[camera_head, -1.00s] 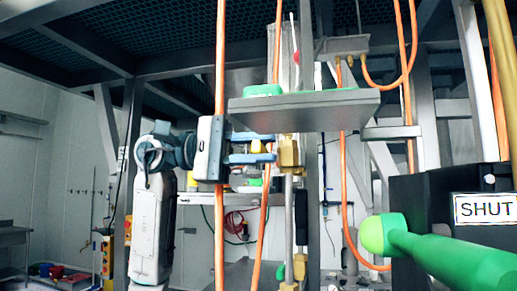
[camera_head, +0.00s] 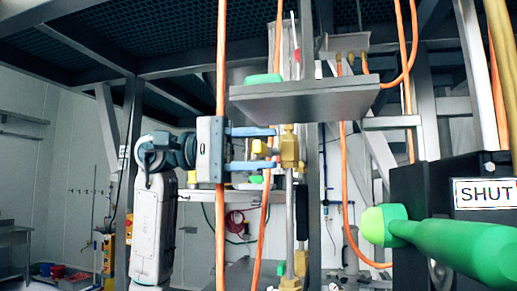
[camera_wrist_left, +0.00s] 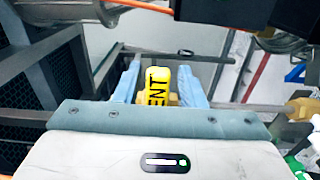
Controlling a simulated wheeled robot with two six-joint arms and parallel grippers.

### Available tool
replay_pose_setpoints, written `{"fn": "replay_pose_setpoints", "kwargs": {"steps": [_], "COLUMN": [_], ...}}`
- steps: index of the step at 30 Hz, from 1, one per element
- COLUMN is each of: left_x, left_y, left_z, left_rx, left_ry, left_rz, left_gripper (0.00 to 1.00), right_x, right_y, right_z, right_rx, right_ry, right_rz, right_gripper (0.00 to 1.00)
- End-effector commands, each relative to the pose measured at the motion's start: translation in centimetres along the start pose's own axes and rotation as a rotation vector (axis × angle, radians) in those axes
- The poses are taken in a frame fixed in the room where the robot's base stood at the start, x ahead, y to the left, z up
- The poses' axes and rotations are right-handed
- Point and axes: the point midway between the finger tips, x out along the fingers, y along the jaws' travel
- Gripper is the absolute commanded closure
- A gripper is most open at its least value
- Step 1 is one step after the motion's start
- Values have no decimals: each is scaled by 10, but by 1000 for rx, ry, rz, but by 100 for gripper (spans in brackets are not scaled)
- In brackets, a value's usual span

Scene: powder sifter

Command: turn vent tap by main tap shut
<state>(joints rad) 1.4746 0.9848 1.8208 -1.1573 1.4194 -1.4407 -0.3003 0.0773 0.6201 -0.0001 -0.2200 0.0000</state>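The yellow vent tap handle (camera_head: 262,148) sits beside a brass fitting (camera_head: 289,150) on a vertical pipe. In the left wrist view, the yellow handle (camera_wrist_left: 158,86) shows the black letters "ENT". My left gripper (camera_head: 274,148) is open, its blue fingers above and below the handle in the head view. In the left wrist view, my left gripper (camera_wrist_left: 160,75) has gaps between the handle and both fingers. A large green handle (camera_head: 455,245) with a rounded end is in the right foreground, by a "SHUT" sign (camera_head: 485,194). My right gripper is not in view.
A grey shelf plate (camera_head: 305,103) juts out above the fitting. An orange hose (camera_head: 221,60) hangs vertically by my left gripper, and more orange hoses run nearby. A dark box (camera_head: 420,190) stands at the right. Open floor lies at the far left.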

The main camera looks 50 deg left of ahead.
Motion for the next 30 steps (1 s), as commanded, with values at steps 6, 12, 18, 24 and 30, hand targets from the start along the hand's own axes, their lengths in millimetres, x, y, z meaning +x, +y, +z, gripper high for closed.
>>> {"fn": "replay_pose_setpoints", "kwargs": {"steps": [6,12,18,24,30], "left_x": [0,-9,-46,-84,-105], "left_y": [0,-1,-3,-2,-1], "left_z": [0,0,0,0,0], "left_rx": [-1,-1,-2,-2,-1], "left_ry": [0,1,4,2,1], "left_rz": [1,2,4,4,2], "left_gripper": [58,58,58,58,58], "right_x": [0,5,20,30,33], "right_y": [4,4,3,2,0], "right_z": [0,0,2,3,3], "right_rx": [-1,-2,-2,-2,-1], "right_ry": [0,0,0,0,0], "right_rz": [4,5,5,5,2], "right_gripper": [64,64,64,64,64]}}
